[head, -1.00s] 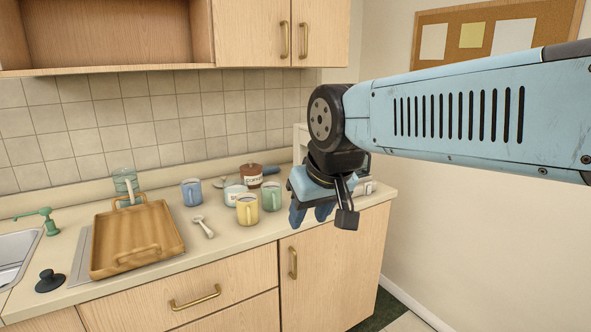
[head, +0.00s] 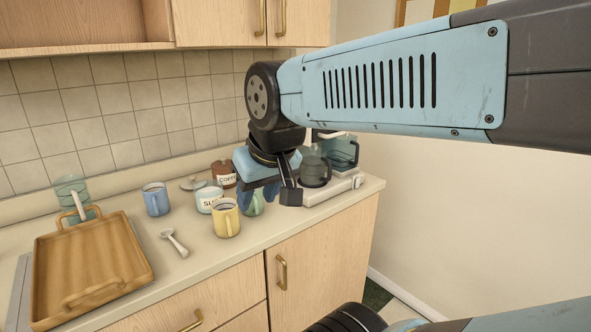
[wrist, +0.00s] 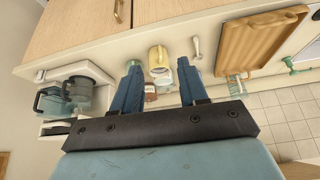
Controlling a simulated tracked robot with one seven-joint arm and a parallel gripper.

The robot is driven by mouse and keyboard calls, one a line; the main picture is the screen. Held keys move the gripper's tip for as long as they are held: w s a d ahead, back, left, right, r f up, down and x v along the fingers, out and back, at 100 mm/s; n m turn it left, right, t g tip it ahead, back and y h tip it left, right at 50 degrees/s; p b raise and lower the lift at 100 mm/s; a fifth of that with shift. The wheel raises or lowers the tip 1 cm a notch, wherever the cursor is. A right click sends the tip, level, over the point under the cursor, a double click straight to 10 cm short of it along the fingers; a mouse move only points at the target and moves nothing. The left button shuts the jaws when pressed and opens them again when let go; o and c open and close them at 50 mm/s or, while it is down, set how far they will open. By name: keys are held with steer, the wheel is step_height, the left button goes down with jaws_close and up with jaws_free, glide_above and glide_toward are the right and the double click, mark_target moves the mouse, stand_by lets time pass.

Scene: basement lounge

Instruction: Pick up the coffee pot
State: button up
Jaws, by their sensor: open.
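A glass coffee pot (head: 314,170) with a dark lower part stands on a white coffee maker (head: 335,192) at the counter's right end. A teal see-through vessel (head: 343,151) with a dark handle is close behind it. My wrist partly hides them in the head view. In the wrist view the pot (wrist: 79,88) and the vessel (wrist: 49,101) are at the left. My gripper (head: 259,193) is open and empty, above the counter and left of the pot in the head view. Its blue fingers also show in the wrist view (wrist: 158,64), apart from the pot.
Yellow (head: 226,218), green (head: 253,203) and blue (head: 156,199) mugs, a sugar jar (head: 209,199) and a coffee jar (head: 223,174) stand left of the pot. A spoon (head: 174,242) and wooden tray (head: 95,267) lie further left. Cabinets (head: 249,18) hang above.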

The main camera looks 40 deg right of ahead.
steer(key=w+d+f+m+t+h, duration=0.1)
steer(key=w+d+f+m+t, duration=0.1)
steer(key=w, duration=0.6)
steer(key=w+d+f+m+t, duration=0.2)
steer(key=w+m, duration=0.1)
steer(key=w, duration=0.5)
steer(key=w+d+f+m+t+h, duration=0.1)
steer(key=w+d+f+m, duration=0.15)
steer(key=w, duration=0.65)
steer(key=m+g+h, duration=0.6)
steer(key=m+h, duration=0.1)
steer(key=h, duration=0.8)
glide_toward(329, 169)
steer(key=shift+x, duration=5.45)
steer(key=shift+w, duration=0.1)
